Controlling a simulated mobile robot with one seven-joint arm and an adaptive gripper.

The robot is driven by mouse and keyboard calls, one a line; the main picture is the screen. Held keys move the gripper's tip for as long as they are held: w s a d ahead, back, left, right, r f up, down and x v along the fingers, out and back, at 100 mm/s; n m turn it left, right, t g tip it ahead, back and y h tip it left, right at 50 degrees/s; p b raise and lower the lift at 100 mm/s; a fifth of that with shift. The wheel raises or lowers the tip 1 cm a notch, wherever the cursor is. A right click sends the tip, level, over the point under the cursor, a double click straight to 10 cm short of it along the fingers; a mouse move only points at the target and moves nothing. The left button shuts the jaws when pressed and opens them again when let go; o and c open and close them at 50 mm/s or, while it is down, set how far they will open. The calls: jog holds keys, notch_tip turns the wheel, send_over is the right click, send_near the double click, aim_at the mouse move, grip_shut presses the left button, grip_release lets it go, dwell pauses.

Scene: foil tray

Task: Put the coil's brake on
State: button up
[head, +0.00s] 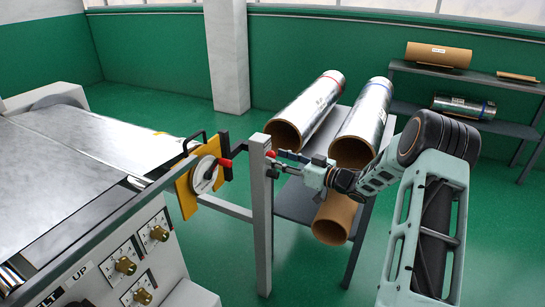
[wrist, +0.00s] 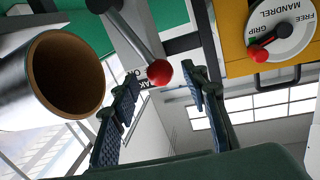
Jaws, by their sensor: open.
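The brake lever is a grey rod with a red ball knob (wrist: 159,72). In the head view the red knob (head: 270,154) shows at the top of a grey post (head: 262,215). My gripper (wrist: 162,82) is open, and in the wrist view the knob appears between its two fingertips, with a gap on each side. Whether the knob is between the pads or just beyond them I cannot tell. In the head view my gripper (head: 283,161) is at the right of the post top. A white label (wrist: 143,78) behind the knob is partly hidden.
A yellow plate (head: 187,193) with a mandrel grip/free dial (wrist: 280,28) and red handle stands left of the post. Foil coils (head: 314,100) on brown cores lie on a rack behind my gripper. A machine with a foil bed (head: 90,140) is at left, shelves (head: 490,82) at right.

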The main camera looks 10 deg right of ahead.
jog(key=v, duration=0.8)
jog(key=shift+s+d, duration=0.25)
jog(key=shift+d, duration=0.05)
jog(key=shift+c, duration=0.4)
jog(key=shift+a, duration=0.15)
jog(key=shift+c, duration=1.1)
jog(key=a+m+t+b, duration=0.1)
jog(key=a+m+b, duration=0.1)
jog(key=a+r+m+t+b, duration=0.1)
jog(key=a+m+t+b, duration=0.1)
jog(key=a+b, duration=0.1)
jog(key=a+m+t+b, duration=0.2)
jog(key=shift+w+a+r+m, duration=0.35)
jog(key=shift+w+m, duration=0.05)
grip_shut()
jog(key=s+a+f+m+t+h+b, duration=0.35)
jog(key=s+f+m+h+b, duration=0.55)
jog(key=m+h+b, duration=0.7)
jog(key=w+d+r+m+y+p, duration=0.2)
jog(key=w+r, duration=0.3)
jog(key=w, duration=0.7)
jog(key=shift+w+d, duration=0.2)
jog(key=shift+w, duration=0.1)
